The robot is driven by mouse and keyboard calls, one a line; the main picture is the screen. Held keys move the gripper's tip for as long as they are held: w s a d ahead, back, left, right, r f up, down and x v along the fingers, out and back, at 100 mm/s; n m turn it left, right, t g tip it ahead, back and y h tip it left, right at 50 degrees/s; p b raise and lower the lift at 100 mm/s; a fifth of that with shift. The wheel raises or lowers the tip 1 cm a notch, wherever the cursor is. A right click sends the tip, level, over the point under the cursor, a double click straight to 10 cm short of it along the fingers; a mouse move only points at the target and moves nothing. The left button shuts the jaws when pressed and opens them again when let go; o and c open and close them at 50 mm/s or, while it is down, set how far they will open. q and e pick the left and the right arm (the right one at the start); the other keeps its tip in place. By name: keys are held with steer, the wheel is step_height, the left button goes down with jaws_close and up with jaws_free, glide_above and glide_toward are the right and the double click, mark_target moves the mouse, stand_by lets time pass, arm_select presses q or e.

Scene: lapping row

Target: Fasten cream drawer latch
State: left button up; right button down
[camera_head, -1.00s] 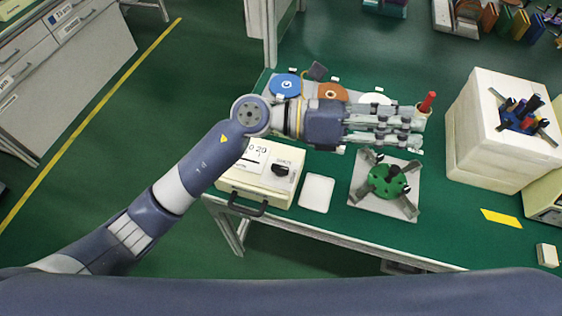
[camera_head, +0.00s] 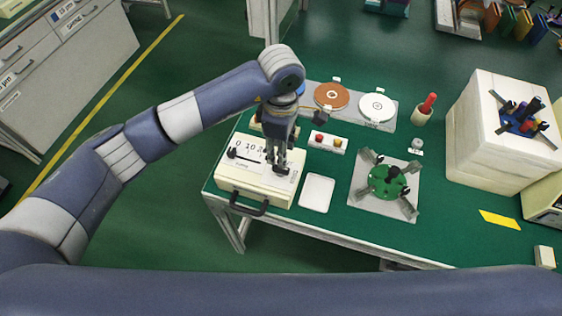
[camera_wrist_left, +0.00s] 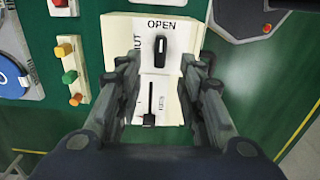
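The cream drawer box (camera_head: 230,178) stands at the table's front left corner, with a black handle (camera_head: 248,208) on its front. In the left wrist view its top (camera_wrist_left: 120,28) carries a black latch knob (camera_wrist_left: 160,48), lined up with the word OPEN; SHUT is lettered to its left. A black slider (camera_wrist_left: 150,108) with a scale sits below the knob. My left gripper (camera_head: 278,168) points down over the box. In the wrist view its open fingers (camera_wrist_left: 159,64) stand either side of the knob, with gaps visible. My right gripper is not in view.
A white pad (camera_head: 317,193) lies right of the box. A button strip (camera_head: 328,143) stands behind it. A green disc fixture (camera_head: 388,182) is further right. Brown (camera_head: 331,96) and white discs (camera_head: 377,106) lie at the back. A red-handled tool (camera_head: 428,103) stands in a cup.

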mark_target(281, 170)
arm_select(q)
step_height(281, 170, down, 8)
steer(key=shift+r+p, duration=0.25)
steer(key=shift+p, duration=0.55)
jaws_close()
